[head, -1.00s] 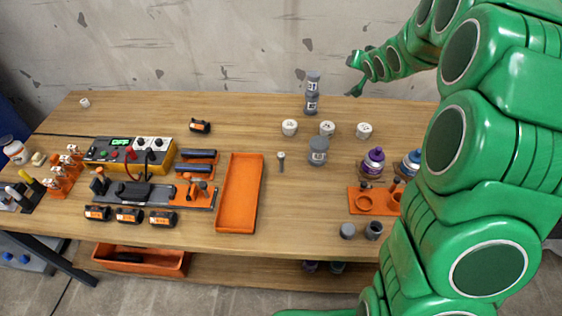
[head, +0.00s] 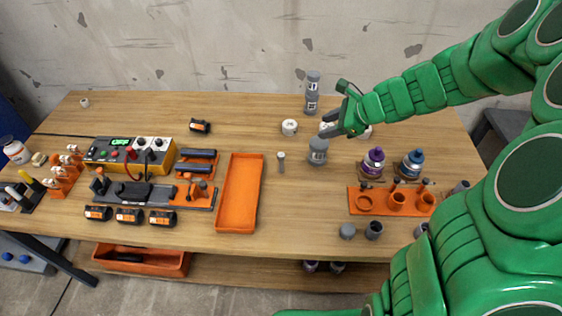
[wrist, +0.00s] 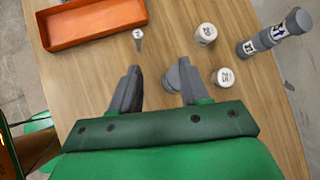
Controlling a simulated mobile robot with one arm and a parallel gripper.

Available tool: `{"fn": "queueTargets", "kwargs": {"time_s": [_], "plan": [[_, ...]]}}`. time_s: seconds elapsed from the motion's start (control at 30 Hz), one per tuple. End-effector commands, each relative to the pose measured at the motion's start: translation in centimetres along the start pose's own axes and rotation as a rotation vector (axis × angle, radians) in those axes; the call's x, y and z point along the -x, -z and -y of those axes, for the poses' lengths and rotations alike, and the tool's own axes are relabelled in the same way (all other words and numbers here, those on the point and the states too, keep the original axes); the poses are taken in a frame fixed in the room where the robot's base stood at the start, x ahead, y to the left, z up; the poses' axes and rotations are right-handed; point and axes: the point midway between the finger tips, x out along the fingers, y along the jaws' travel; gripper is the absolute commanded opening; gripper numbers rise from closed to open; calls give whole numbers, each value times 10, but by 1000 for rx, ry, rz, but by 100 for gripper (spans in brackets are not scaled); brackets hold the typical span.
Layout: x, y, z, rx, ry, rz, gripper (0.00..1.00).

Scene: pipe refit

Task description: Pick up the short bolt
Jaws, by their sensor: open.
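A small grey bolt (head: 281,162) stands out alone on the wooden table, just right of the orange tray (head: 222,205). It looks like the short bolt; its pale head bears a mark too small to read. In the wrist view the bolt (wrist: 138,38) lies beyond my left fingertip, with a gap. My gripper (head: 335,117) is open and empty above the table, right of the bolt and farther back. Its two dark fingers (wrist: 158,70) are spread apart in the wrist view.
A grey labelled fitting (head: 318,151) stands near my gripper, partly behind a finger in the wrist view. White caps (head: 289,127) and a stacked grey cylinder (head: 312,92) are close by. Purple (head: 373,162) and blue (head: 412,163) bottles stand right. Table around the bolt is clear.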

Motion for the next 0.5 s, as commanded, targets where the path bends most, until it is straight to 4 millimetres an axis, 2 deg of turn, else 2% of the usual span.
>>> {"fn": "queueTargets", "kwargs": {"time_s": [0.1, 0.2, 0.5], "plan": [[4, -32, -5, -107, -3, 120, 46], [8, -54, -5, -174, -1, 202, 46], [28, -109, 2, -325, 5, 414, 46]]}}
